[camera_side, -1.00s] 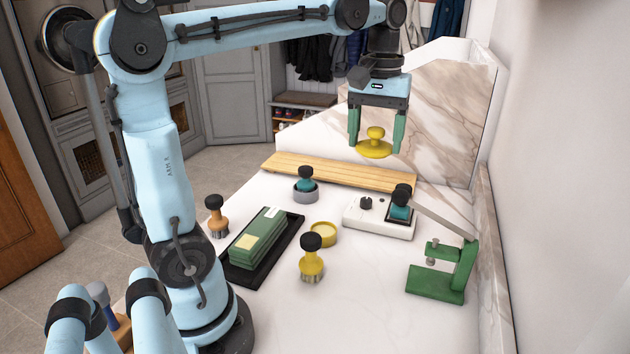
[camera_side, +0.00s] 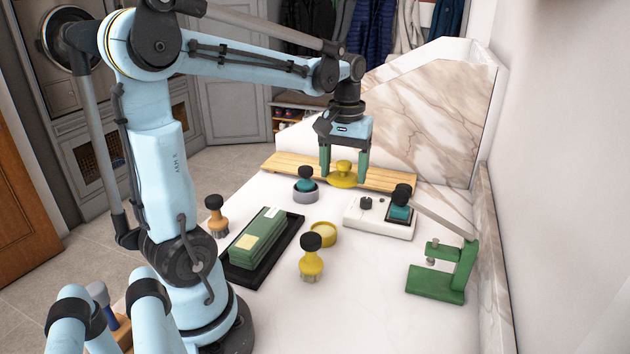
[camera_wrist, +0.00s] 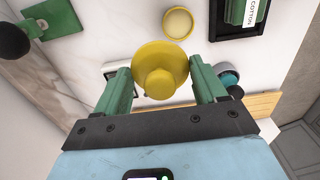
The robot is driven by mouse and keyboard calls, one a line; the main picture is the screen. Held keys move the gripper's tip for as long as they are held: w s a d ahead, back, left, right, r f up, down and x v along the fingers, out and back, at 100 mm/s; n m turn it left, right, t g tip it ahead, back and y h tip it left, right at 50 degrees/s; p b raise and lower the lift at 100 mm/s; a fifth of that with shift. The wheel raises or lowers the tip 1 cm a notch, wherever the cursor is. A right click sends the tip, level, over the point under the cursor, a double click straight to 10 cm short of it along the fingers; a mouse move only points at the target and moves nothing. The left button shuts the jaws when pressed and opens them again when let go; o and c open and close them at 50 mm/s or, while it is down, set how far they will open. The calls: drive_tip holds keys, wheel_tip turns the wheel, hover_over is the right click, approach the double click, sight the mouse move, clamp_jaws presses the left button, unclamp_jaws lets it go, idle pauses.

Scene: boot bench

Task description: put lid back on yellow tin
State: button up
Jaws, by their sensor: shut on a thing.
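My gripper (camera_side: 343,176) has its two green fingers on either side of the yellow lid (camera_side: 343,181), a round disc with a knob on top. The lid hangs level in the air, in front of the wooden board in the side view. The open yellow tin (camera_side: 323,234), with a pale content, stands on the white bench below and nearer the camera. In the wrist view the lid (camera_wrist: 160,85) shows between the fingers (camera_wrist: 160,85), and the tin (camera_wrist: 178,22) shows beyond it, apart from it.
A yellow brush with a black knob (camera_side: 311,264) stands close to the tin. A black tray (camera_side: 291,240) with green blocks lies left, a grey tin with a teal, black-knobbed piece (camera_side: 305,187) behind. A white device (camera_side: 378,222) and green press (camera_side: 437,283) stand right.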

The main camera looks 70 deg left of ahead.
drive_tip(key=shift+s+a+f, duration=0.3)
drive_tip(key=shift+s+f, duration=0.25)
drive_tip(key=shift+f, duration=1.45)
drive_tip(key=shift+s+a+f, duration=0.3)
drive_tip(key=shift+s+f, duration=0.3)
drive_tip(key=shift+f, duration=1.35)
drive_tip(key=shift+s+a+f, duration=0.3)
drive_tip(key=shift+s+f, duration=0.25)
drive_tip(key=shift+f, duration=1.45)
drive_tip(key=shift+f, duration=0.15)
drive_tip(key=o, duration=1.1)
wheel_tip(320, 180, up, 7)
